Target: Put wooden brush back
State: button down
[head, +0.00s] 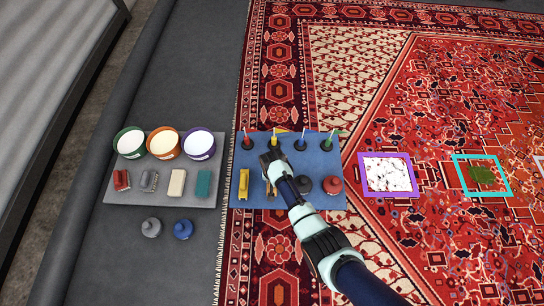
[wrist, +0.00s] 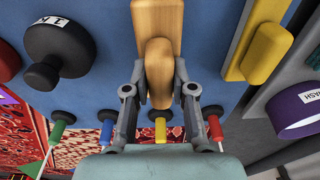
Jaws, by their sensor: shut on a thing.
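The wooden brush (wrist: 157,70) is a light-brown wooden piece with a narrower rounded handle, seen in the wrist view. My gripper (wrist: 158,98) has its two fingers closed on the sides of that handle. In the head view, my gripper (head: 270,160) is over the blue mat (head: 255,196), and the arm hides much of the brush. In the wrist view the brush is above the blue mat (wrist: 105,85); I cannot tell whether it touches it.
A grey mat (head: 150,194) at left holds three tubs and several blocks. Framed patches lie on the rug at right.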

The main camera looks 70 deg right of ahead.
notch_tip(320, 180, down, 2)
jog(key=shift+f+b, duration=0.2)
jog(key=shift+b, duration=0.2)
jog(key=shift+r, duration=0.1)
jog(key=c, duration=1)
grip_release()
jog(key=shift+o, duration=0.2)
jog(key=r+p, duration=0.2)
jog(key=r, duration=0.2)
jog(key=a+r+p, duration=0.1)
jog(key=r+p, duration=0.2)
jog(key=r, duration=0.1)
jog(key=r+p, duration=0.3)
jog(key=r, duration=0.1)
jog(key=shift+s+a, duration=0.15)
jog(key=shift+s, duration=0.2)
